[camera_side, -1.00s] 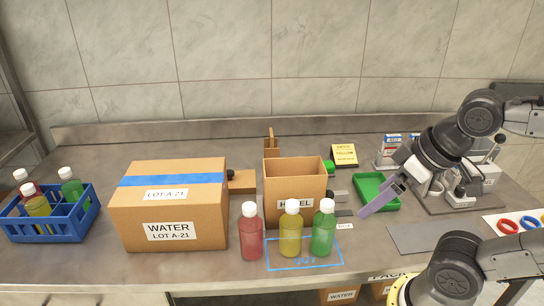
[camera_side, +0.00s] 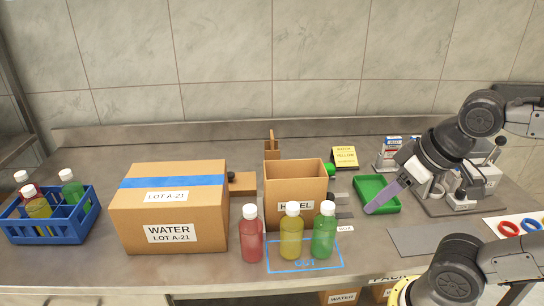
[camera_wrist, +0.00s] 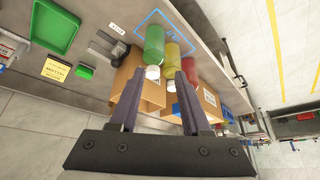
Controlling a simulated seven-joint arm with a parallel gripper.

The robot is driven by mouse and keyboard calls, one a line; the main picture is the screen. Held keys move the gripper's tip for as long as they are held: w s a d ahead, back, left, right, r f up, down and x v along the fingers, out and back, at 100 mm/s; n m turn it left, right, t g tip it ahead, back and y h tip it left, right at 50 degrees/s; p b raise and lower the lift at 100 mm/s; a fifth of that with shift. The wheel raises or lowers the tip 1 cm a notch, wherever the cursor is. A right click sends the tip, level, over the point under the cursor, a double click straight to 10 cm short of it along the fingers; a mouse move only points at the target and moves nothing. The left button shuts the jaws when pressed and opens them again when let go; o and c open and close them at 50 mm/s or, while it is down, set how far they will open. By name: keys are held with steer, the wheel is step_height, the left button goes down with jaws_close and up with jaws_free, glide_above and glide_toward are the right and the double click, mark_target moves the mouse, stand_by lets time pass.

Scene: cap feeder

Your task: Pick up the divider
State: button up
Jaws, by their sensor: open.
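My gripper (camera_side: 384,197) is open and empty. In the side view it hangs over the green tray, right of the bottles. In the wrist view its two dark fingers (camera_wrist: 158,74) are spread apart, with the bottles and boxes beyond them. I cannot clearly identify the divider. A thin brown upright piece (camera_side: 271,143) shows behind the open carton and may be it; its lower part is hidden. The open carton (camera_side: 294,187) stands upright, its inside mostly hidden. My gripper is well to the right of both.
Red (camera_side: 251,235), yellow (camera_side: 291,232) and green (camera_side: 324,232) bottles stand before the open carton. A taped water box (camera_side: 168,207) and blue bottle crate (camera_side: 45,231) stand left. The green tray (camera_side: 391,207) is under my gripper. A grey mat (camera_side: 420,239) lies right.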

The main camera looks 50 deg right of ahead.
steer(key=w+d+r+m+h, duration=0.1)
steer(key=w+d+r+m, duration=0.2)
steer(key=w+r, duration=0.6)
steer(key=w+d+r+m+h, duration=0.1)
steer(key=w+d+r+m, duration=0.15)
steer(key=w+r, duration=0.6)
steer(key=m+g+h, duration=0.1)
steer(key=m+g, duration=0.1)
steer(key=m, duration=0.1)
glide_above(272, 135)
steer(key=s+a, duration=0.1)
steer(key=s, duration=0.1)
step_height(272, 135, down, 22)
steer(key=shift+w+a+f, duration=0.1)
steer(key=shift+w+f, duration=0.05)
steer(key=shift+f, duration=0.1)
steer(key=shift+x, duration=3.2)
jaws_close()
